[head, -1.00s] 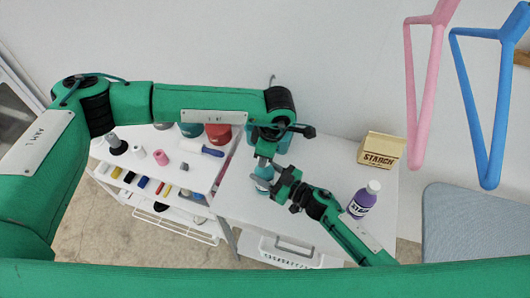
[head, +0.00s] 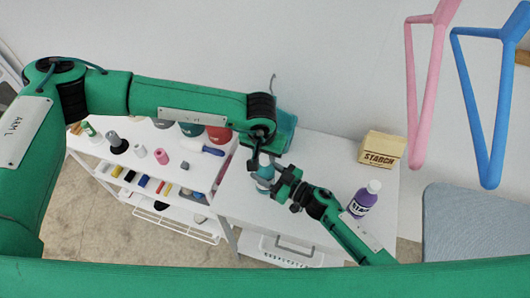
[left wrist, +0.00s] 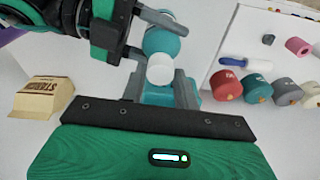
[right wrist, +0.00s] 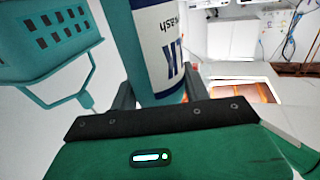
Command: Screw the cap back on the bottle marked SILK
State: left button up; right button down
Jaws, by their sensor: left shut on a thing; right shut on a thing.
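The teal bottle (head: 265,174) stands at the left part of the white table. In the right wrist view its white label (right wrist: 168,45) shows only part of its lettering. My right gripper (head: 284,188) is shut around the bottle's side. My left gripper (head: 259,162) is above it, shut on the white cap (left wrist: 160,70), which also shows between the fingers in the left wrist view. The cap is over the bottle's top (left wrist: 161,42); I cannot tell whether it is seated on the neck. The fingers hide much of the neck in the head view.
A teal basket (right wrist: 50,42) is close behind the bottle. A starch box (head: 382,149) and a purple bottle (head: 364,198) stand to the right. A shelf cart (head: 130,160) with spools stands left. Pink (head: 427,90) and blue (head: 500,100) hangers hang at upper right.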

pick_arm(q)
jog(key=m, duration=0.6)
jog(key=shift+w+a+m+g+h, duration=0.1)
jog(key=shift+m+g+h, duration=0.2)
jog(key=shift+m+h, duration=0.1)
jog(key=o, duration=0.9)
jog(key=shift+r, duration=2.25)
jog(key=shift+c, duration=0.2)
